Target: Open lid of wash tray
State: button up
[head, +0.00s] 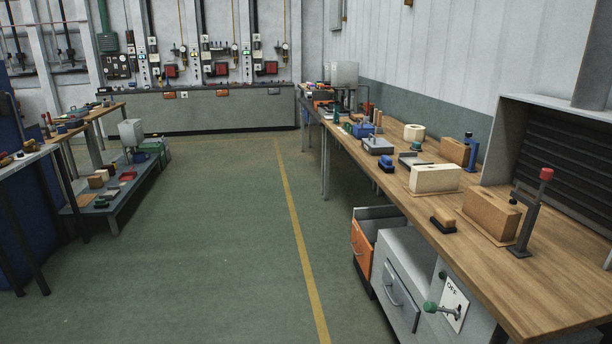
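A low grey box with a closed lid and a small dark handle on top (378,145) sits on the wooden workbench (550,270), toward its far half; it looks like the wash tray, though I cannot be sure at this size. A blue object (362,130) stands just behind it. A small blue block (387,166) lies in front of it, near the bench's left edge. My gripper is not in view.
Cream and tan blocks (436,178), a dark brush (443,223) and a red-knobbed lever stand (528,215) are on the bench. The green floor (230,230) is clear left of the bench.

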aim_at(378, 139)
jog(key=u, duration=0.1)
jog(key=i, duration=3.75)
jog(key=u, duration=0.65)
